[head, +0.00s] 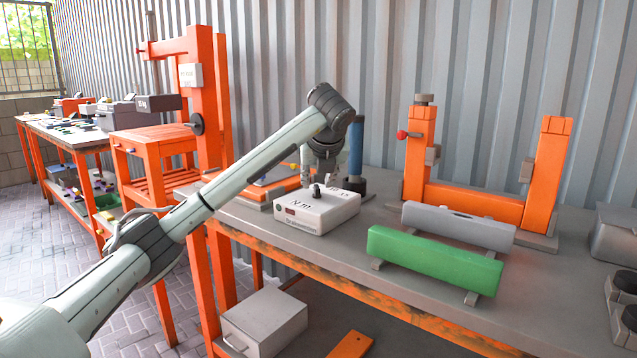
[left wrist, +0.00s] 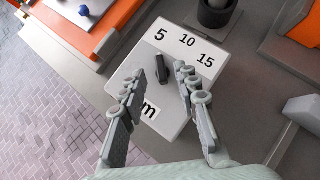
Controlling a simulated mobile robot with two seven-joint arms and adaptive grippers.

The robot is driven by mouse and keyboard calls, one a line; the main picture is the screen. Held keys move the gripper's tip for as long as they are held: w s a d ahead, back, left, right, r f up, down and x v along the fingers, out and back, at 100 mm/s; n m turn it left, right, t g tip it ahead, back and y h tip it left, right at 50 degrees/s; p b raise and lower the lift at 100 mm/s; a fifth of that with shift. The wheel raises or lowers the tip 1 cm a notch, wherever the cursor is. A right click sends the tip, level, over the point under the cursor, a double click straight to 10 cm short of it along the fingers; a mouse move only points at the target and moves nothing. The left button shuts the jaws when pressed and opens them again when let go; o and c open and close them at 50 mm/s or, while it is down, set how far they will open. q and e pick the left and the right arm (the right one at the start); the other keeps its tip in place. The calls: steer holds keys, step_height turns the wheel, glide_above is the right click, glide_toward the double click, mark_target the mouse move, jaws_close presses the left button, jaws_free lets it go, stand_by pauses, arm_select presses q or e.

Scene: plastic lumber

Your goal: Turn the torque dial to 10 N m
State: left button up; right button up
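The torque box (head: 322,217) is a white-topped box marked "N m" on the bench; its top also shows in the left wrist view (left wrist: 140,85). The dark torque dial (left wrist: 162,68) is a narrow knob on that top, with the labels 5, 10 and 15 (left wrist: 187,40) around its upper side. Its long axis points roughly toward the 5. The dial is small in the head view (head: 316,191). My left gripper (left wrist: 158,77) is open, pointing down over the box, with the dial between its fingers and gaps visible. My right gripper is in neither view.
A blue cylinder (head: 355,150) on a dark base stands behind the box. An orange frame (head: 465,203), a grey beam (head: 460,226) and a green beam (head: 434,259) are to the right. An orange press (head: 205,95) stands left. Bare bench lies in front of the box.

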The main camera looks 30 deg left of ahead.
arm_select(q)
steer(key=shift+x, duration=1.45)
steer(key=shift+d, duration=0.1)
jaws_close()
